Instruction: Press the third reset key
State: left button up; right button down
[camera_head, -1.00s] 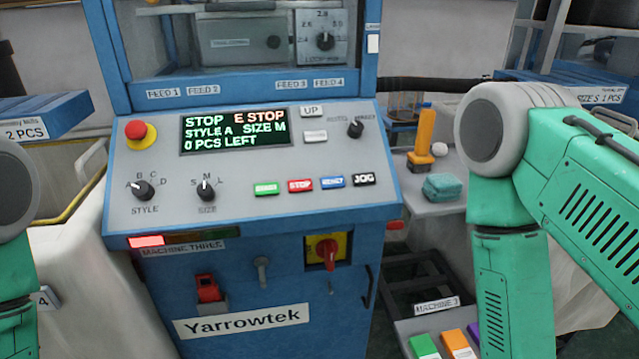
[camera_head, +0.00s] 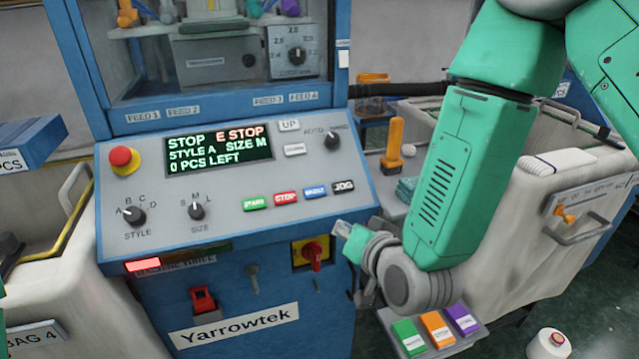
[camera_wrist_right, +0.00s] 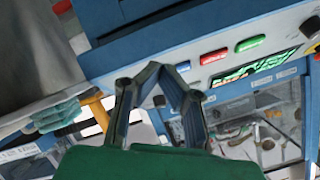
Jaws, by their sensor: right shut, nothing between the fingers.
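My right gripper (camera_head: 343,232) is shut and empty, below and to the right of the key at the panel's lower right edge, apart from the key. Its fingers (camera_wrist_right: 170,78) also show in the right wrist view. My left gripper is out of view.
Green (camera_head: 255,202), red (camera_head: 285,197) and black (camera_head: 343,186) keys flank the blue one. A red emergency stop (camera_head: 122,158) sits at upper left. The display (camera_head: 218,148) reads STOP, E STOP. A red rotary switch (camera_head: 315,255) is below the panel.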

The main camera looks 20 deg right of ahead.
aim_at(315, 192)
jog(key=shift+w+a+r+m+t+p, duration=0.8)
jog(key=shift+w+r+t, duration=0.8)
jog(key=shift+r, duration=3.9)
jog(key=w+f+b, duration=0.1)
jog(key=f, duration=0.1)
jog(key=w+f+b, duration=0.3)
jog(key=b, duration=0.1)
jog(key=shift+w+a+f, duration=0.15)
jog(key=shift+a+f, duration=0.15)
jog(key=shift+f, duration=0.1)
jog(key=shift+w+d+f, duration=0.2)
jog(key=shift+w+f, duration=0.2)
jog(key=shift+f, duration=0.1)
jog(key=shift+w+a+f+b, duration=0.1)
jog(key=shift+w+a+b, duration=0.1)
jog(key=shift+b, duration=0.15)
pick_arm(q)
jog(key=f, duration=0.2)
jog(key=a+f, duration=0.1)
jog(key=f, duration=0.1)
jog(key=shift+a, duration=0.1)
pick_arm(e)
jog(key=shift+s+a, duration=0.1)
jog(key=shift+a, duration=0.25)
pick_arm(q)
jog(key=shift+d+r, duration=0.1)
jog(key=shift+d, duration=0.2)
pick_arm(e)
jog(key=shift+d, duration=0.4)
